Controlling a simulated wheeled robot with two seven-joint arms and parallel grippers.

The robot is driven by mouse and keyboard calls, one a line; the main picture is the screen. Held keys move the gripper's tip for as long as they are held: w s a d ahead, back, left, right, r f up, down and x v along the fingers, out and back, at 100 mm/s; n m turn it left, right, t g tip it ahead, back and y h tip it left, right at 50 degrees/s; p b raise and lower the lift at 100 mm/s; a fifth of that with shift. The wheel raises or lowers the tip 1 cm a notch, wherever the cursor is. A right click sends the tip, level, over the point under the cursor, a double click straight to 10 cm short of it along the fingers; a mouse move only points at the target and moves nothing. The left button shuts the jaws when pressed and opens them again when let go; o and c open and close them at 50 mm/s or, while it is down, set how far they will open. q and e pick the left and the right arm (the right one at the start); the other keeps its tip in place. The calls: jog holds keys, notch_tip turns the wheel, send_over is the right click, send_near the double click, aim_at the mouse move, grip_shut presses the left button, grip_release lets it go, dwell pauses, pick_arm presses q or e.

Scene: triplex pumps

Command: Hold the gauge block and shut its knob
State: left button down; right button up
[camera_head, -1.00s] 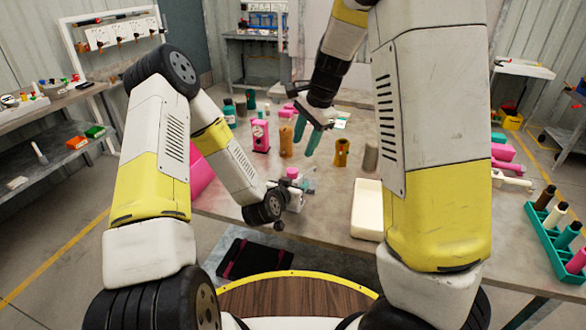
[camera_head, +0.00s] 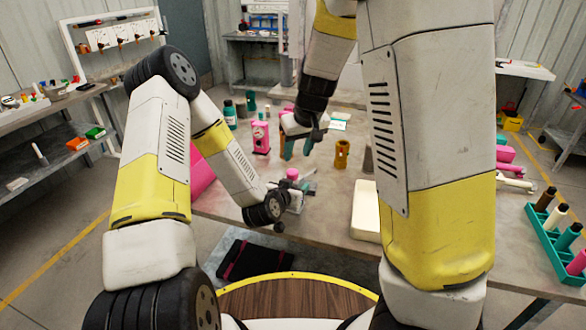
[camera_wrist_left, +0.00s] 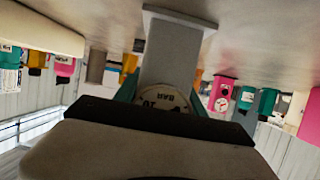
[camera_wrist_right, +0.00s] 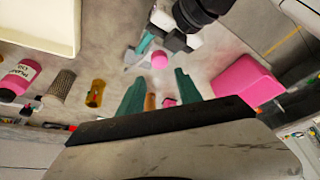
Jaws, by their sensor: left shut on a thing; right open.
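The grey gauge block (camera_head: 296,200) stands on the table in front of my left arm, with a pink knob (camera_head: 292,174) at its top. My left gripper (camera_wrist_left: 163,92) is shut on the block; its teal fingers lie on either side of the block and its round dial (camera_wrist_left: 163,98), which is partly hidden by the gripper body. My right gripper (camera_head: 299,149) is open and empty, above and behind the knob. In the right wrist view, the pink knob (camera_wrist_right: 159,60) shows beyond the space between the open teal fingers (camera_wrist_right: 158,88), apart from them.
A pink gauge-like unit (camera_head: 261,137) and a yellow-brown cylinder (camera_head: 342,154) stand behind on the table. A cream tray (camera_head: 365,211) lies to the right of the block. A large pink object (camera_wrist_right: 247,80) is near my left arm.

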aim_at(292, 170)
jog(key=x, duration=0.8)
jog(key=shift+w+f, duration=0.15)
jog(key=shift+f, duration=0.15)
grip_shut()
